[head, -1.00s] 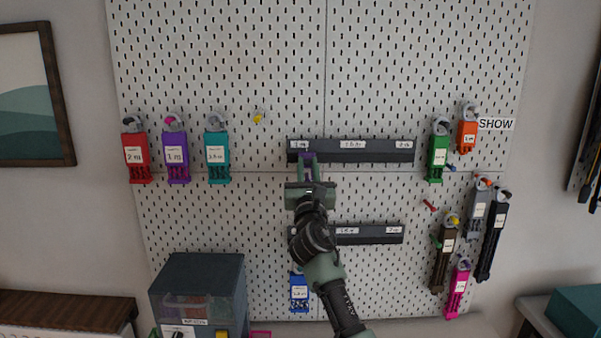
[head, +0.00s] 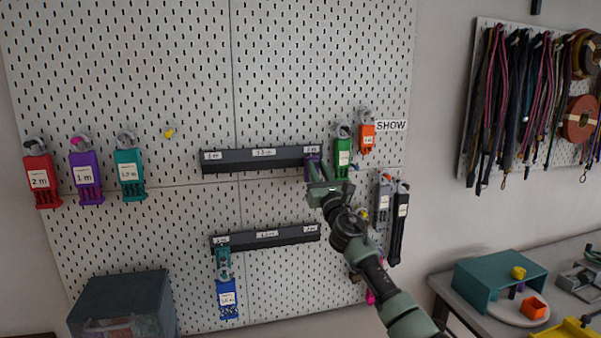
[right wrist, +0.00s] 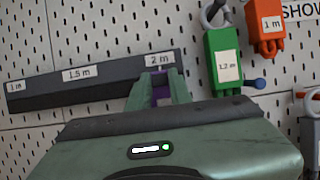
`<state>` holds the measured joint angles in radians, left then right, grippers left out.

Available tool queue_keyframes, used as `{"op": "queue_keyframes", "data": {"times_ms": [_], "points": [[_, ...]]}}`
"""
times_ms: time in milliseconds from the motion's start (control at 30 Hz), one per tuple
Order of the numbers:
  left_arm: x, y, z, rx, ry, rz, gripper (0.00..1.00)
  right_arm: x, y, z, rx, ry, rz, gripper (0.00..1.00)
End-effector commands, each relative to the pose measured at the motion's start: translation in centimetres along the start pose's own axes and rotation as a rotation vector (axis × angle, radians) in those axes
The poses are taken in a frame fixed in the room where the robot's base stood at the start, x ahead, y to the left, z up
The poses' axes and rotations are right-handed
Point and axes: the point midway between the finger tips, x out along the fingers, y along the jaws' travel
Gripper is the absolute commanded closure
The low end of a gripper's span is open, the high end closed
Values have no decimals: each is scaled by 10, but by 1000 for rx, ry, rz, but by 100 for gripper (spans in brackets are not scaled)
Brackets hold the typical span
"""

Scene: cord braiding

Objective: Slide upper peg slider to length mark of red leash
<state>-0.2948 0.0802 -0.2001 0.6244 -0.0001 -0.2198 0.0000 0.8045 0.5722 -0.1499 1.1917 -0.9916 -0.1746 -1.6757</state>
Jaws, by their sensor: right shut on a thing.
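The upper rail (head: 258,161) is a dark bar on the pegboard with marks 1 m, 1.5 m and 2 m. The purple upper peg slider (head: 312,167) is at its right end, at the 2 m mark. My right gripper (head: 314,172) is shut on this slider. The right wrist view shows the purple slider (right wrist: 160,88) between my fingers, just below the 2 m label (right wrist: 160,59). The red leash card (head: 41,180), reading 2 m, hangs at the far left. My left gripper is not in view.
The lower rail (head: 268,238) has a teal slider (head: 222,262) at its left end, with a blue card (head: 228,298) below. A green card (head: 343,155) hangs close to the right of my gripper, and an orange card (head: 367,137) beyond it.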

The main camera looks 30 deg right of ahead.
Motion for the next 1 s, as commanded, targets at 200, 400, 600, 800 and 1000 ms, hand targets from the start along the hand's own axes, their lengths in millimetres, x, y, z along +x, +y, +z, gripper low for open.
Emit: {"op": "queue_keyframes", "data": {"times_ms": [200,400,600,800,1000], "points": [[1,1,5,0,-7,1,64,0,-8,-1,1,2,-3,100],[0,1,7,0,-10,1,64,0,-9,-1,0,1,-4,100],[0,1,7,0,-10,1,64,0,-9,0,0,1,-4,58],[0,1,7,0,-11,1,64,0,-7,0,0,0,-1,58],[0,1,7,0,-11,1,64,-8,-8,0,-4,-1,-1,58]]}}
